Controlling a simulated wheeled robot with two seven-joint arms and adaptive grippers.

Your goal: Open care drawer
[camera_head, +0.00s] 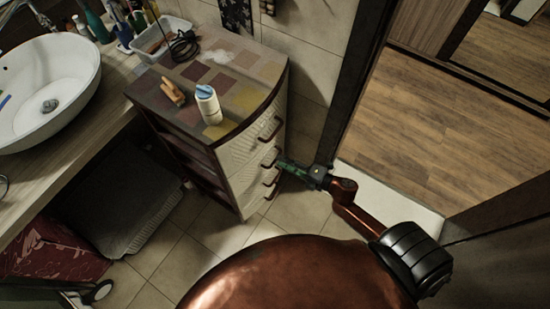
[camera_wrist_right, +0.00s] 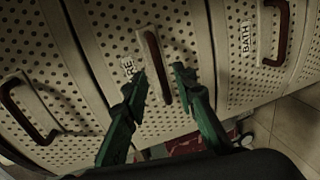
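The pale, perforated care drawer (camera_wrist_right: 185,35) fills the middle of the right wrist view. Its label is partly covered, with "RE" showing. Its dark red-brown handle (camera_wrist_right: 155,60) lies between the fingertips of my right gripper (camera_wrist_right: 160,75). The green fingers are open and spread to either side of the handle, with no clear grip on it. In the head view, my right gripper (camera_head: 281,164) is at the front of the drawer cabinet (camera_head: 245,165), close to the middle handles. The drawer fronts look shut. My left gripper is not in view.
A drawer labelled BATH (camera_wrist_right: 253,65) adjoins on the right in the wrist view. A white bottle with a blue cap (camera_head: 208,104) and a wooden brush (camera_head: 173,91) stand on the cabinet top. A sink (camera_head: 48,85) is at left. Tiled floor lies before the cabinet.

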